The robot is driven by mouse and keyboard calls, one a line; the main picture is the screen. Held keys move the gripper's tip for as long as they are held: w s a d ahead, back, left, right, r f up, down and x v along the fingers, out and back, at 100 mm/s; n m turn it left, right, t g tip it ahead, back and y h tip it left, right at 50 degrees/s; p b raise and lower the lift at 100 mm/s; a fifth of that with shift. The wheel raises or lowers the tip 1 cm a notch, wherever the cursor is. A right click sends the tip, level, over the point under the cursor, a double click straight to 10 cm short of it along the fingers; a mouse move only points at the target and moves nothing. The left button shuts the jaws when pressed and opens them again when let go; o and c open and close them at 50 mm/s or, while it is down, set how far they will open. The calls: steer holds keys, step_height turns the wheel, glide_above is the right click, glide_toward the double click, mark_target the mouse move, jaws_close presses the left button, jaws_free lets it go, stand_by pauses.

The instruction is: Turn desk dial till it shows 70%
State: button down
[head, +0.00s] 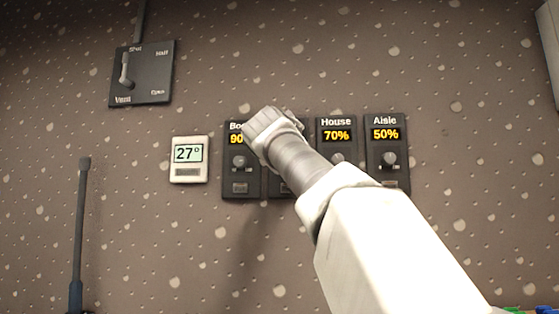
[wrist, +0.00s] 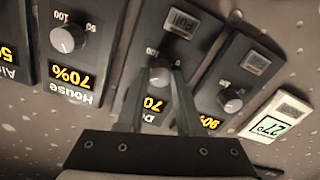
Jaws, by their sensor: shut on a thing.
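The desk dial (wrist: 160,74) is a small light knob on a dark wall panel, the second from the right in the upside-down wrist view. My gripper (wrist: 163,66) is shut on this dial, one finger on each side. The desk display (wrist: 153,104) below it shows a yellow "70"; the rest of the reading and most of the label are hidden by a finger. In the head view my gripper's hand (head: 272,130) and arm cover most of the desk panel (head: 283,188), so its dial and display are hidden there.
The booth panel (head: 240,188) reads 90, partly covered. The house panel (head: 336,121) reads 70% and the aisle panel (head: 385,122) reads 50%. A thermostat (head: 188,160) showing 27° and a lever plate (head: 142,72) are on the wall to the left.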

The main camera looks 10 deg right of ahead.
steer(key=c, duration=0.6)
jaws_free()
steer(key=shift+o, duration=0.2)
steer(key=b+v, duration=0.2)
steer(key=v, duration=1.5)
steer(key=shift+s, duration=0.15)
